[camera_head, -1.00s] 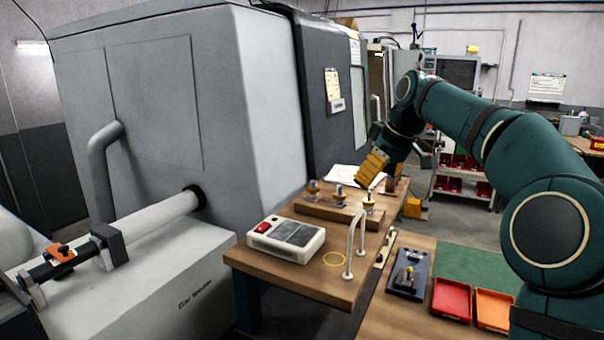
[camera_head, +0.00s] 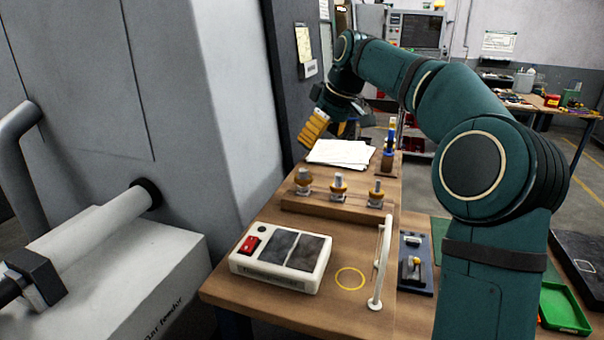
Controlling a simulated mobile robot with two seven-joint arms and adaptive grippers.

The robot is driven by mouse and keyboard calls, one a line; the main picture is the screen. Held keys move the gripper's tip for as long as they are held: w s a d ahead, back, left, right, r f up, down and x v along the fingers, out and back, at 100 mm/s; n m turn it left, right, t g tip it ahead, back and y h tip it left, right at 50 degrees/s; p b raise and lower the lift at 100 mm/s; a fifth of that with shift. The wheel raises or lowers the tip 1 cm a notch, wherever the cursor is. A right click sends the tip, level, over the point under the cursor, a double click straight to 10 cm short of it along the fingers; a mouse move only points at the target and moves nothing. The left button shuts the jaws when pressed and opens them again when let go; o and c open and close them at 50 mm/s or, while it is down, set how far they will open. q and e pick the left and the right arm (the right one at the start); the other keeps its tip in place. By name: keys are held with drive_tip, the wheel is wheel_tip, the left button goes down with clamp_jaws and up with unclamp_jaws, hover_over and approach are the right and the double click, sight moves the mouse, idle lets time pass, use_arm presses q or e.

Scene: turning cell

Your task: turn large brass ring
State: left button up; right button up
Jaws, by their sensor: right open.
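Three brass-coloured rings sit around upright grey pegs on a long wooden block: a left ring (camera_head: 303,187), a middle ring (camera_head: 338,189) and a right ring (camera_head: 376,199). I cannot tell for sure which is the large one. The wooden block (camera_head: 325,207) lies on the wooden table (camera_head: 250,296). My right gripper (camera_head: 328,140), with yellow fingers, is open and empty. It hangs beyond the block, above the back of the table near the grey machine, apart from the rings. My left gripper is out of view.
A white control box (camera_head: 281,260) with a red switch stands in front of the block. A yellow circle (camera_head: 350,278) marks the table beside a white upright handle (camera_head: 382,262). White papers (camera_head: 342,153) lie behind the block. The grey machine (camera_head: 225,90) walls the left side.

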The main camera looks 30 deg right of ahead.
sight(306, 170)
drive_tip(key=b+x, duration=0.1)
drive_tip(key=x, duration=1)
drive_tip(key=shift+w+a+f+b, duration=0.1)
drive_tip(key=shift+w+f+b, duration=0.1)
drive_tip(key=shift+f+b, duration=0.15)
drive_tip(key=c, duration=1.2)
